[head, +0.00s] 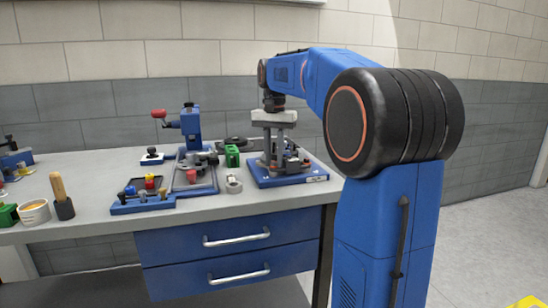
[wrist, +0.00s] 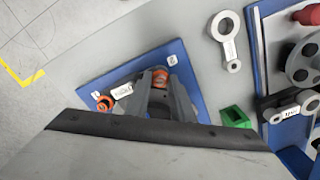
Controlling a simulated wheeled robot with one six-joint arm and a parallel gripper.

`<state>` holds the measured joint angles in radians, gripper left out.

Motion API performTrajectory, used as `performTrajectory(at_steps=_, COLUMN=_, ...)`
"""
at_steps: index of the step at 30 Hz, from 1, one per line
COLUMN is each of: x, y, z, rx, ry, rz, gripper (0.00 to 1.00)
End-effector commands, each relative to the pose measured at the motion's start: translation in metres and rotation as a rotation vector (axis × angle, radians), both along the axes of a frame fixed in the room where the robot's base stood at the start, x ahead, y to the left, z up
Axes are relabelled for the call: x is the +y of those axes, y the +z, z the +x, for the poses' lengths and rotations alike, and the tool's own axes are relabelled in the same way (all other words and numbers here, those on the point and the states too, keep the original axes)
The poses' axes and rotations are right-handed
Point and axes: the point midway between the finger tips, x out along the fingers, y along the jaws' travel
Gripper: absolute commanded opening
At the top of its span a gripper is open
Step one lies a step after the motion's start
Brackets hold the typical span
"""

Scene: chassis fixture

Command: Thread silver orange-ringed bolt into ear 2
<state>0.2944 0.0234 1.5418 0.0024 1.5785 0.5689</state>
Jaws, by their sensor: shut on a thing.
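My gripper (wrist: 160,95) is shut on the silver orange-ringed bolt (wrist: 160,77), whose orange ring shows between the fingertips in the wrist view. Most of the bolt's shank is hidden by the fingers. In the head view my gripper (head: 273,145) points straight down over the blue base plate (head: 262,181) of the chassis fixture. The same plate (wrist: 199,84) lies under the fingers in the wrist view. A second orange-ringed part (wrist: 105,103) sits at the plate's left side beside a white label (wrist: 122,91). Ear 2 cannot be told apart, and whether the bolt touches it is hidden.
A green block (head: 232,156) and a grey ring-ended part (head: 233,184) stand left of the fixture. Further left are a blue tray (head: 195,188), a blue press (head: 190,128) and a small blue rack (head: 142,207). Bare bench lies along the front edge.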

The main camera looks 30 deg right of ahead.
Motion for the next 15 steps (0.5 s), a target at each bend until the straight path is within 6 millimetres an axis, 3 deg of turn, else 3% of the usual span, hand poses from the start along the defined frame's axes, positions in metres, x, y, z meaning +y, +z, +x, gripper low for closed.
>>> performTrajectory(at_steps=11, x=-0.0014, y=-0.0023, z=-0.0004, rx=0.005, ry=-0.032, rz=-0.002, gripper=0.0)
performTrajectory(at_steps=15, x=-0.0015, y=-0.0025, z=0.0, rx=0.004, ry=-0.13, rz=-0.002, gripper=0.0)
